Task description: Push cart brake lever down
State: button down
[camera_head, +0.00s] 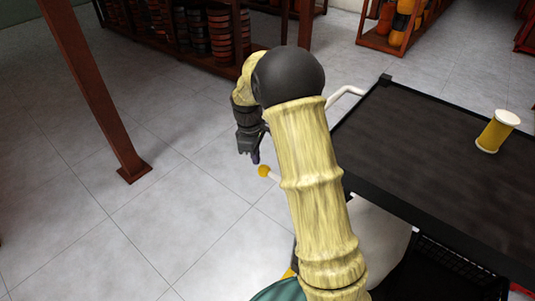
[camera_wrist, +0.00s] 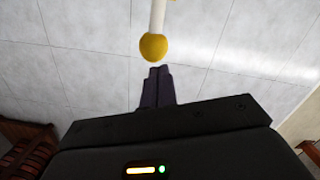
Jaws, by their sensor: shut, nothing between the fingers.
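The brake lever is a pale rod with a yellow ball knob (camera_head: 264,171), sticking out to the left of the black-topped cart (camera_head: 410,130). In the wrist view the knob (camera_wrist: 153,47) is just beyond my fingertips, with the white rod (camera_wrist: 157,15) running away from it. My gripper (camera_head: 255,158) points down just above and left of the knob in the head view. Its dark fingers (camera_wrist: 157,72) are together with nothing between them. A small gap shows between fingertips and knob in the wrist view. My arm hides the lever's base and part of the cart's near side.
A yellow drum with white ends (camera_head: 497,131) stands on the cart top. A white handle (camera_head: 345,93) sticks out at the cart's far left corner. A red-brown post (camera_head: 100,95) stands at left. Shelves with drums (camera_head: 185,40) stand behind. The tiled floor left of the cart is clear.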

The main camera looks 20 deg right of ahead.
notch_tip(320, 180, up, 17)
jog(key=w+a+p, duration=0.1)
jog(key=p, duration=0.3)
jog(key=shift+a, duration=0.25)
dwell(0.5)
jog(key=s+d+f+m+t, duration=0.1)
jog(key=s+f+m, duration=0.25)
jog(key=s, duration=0.45)
jog(key=s+d+f+m+t+y, duration=0.1)
jog(key=s+f+m, duration=0.1)
jog(key=s+m, duration=0.35)
jog(key=s+d+f+m+t, duration=0.1)
jog(key=s+d+f+m, duration=0.15)
jog(key=s, duration=0.75)
jog(key=w+p+v, duration=0.2)
jog(key=p+v, duration=0.9)
jog(key=w+a+r+p+v, duration=0.1)
jog(key=w+p+v, duration=0.1)
jog(key=p+v, duration=1)
jog(key=shift+w, duration=0.6)
